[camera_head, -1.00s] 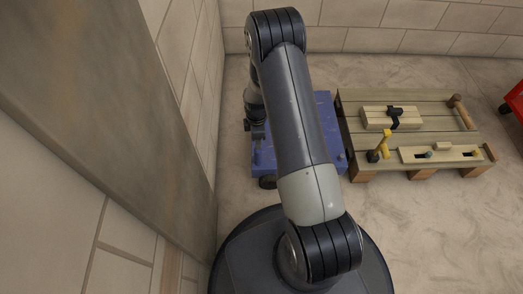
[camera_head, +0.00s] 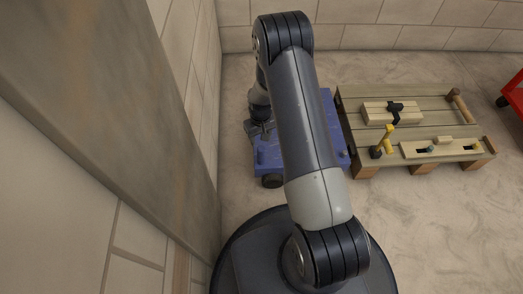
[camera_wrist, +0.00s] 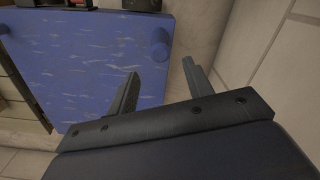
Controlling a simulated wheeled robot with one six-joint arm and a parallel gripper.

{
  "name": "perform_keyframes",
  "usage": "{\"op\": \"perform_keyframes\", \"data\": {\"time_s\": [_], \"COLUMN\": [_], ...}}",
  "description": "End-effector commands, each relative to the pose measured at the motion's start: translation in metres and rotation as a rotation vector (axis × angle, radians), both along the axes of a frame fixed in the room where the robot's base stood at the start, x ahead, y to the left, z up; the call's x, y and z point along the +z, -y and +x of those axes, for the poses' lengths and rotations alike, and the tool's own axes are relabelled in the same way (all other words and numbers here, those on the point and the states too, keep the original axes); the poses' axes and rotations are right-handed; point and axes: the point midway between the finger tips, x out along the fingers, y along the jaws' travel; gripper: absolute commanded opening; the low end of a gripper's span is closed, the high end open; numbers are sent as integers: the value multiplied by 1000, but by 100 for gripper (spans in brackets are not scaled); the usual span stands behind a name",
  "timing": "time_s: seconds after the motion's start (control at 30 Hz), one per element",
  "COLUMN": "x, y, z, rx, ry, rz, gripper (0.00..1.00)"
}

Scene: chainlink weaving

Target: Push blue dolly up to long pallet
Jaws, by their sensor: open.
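The blue dolly (camera_head: 271,147) stands on the floor, partly hidden behind my arm. It has small corner posts and dark wheels. The long pallet (camera_head: 365,92) lies to its right, and their facing edges look very close; I cannot tell whether they touch. My gripper (camera_head: 253,128) is open at the dolly's left edge, on the wall side. In the wrist view my gripper (camera_wrist: 160,82) has its two fingers apart, one over the dolly's blue deck (camera_wrist: 90,65) and one over the floor beyond its edge. Nothing is between the fingers.
A tiled wall (camera_head: 208,100) runs close along the left, with a narrow floor strip beside the dolly. A red object (camera_head: 515,92) stands far right.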

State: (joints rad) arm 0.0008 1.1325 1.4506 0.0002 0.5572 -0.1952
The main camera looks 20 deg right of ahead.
Motion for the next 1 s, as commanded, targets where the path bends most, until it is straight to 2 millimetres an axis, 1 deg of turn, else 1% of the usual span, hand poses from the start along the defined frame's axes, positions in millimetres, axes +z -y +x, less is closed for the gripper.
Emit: {"op": "perform_keyframes", "data": {"time_s": [0.03,0.2,0.3,0.4,0.5,0.6,0.87,1.0], "x": [-14,-49,-65,-78,-85,-89,-89,-89], "y": [0,0,0,0,0,0,0,0], "z": [-1,-1,-1,-1,-1,0,0,-1], "rx": [0,1,2,2,2,2,2,3], "ry": [-3,-4,-3,-2,-2,-1,-1,-1], "rz": [0,0,0,1,1,1,1,1], "gripper": [49,49,49,49,49,49,49,38]}}
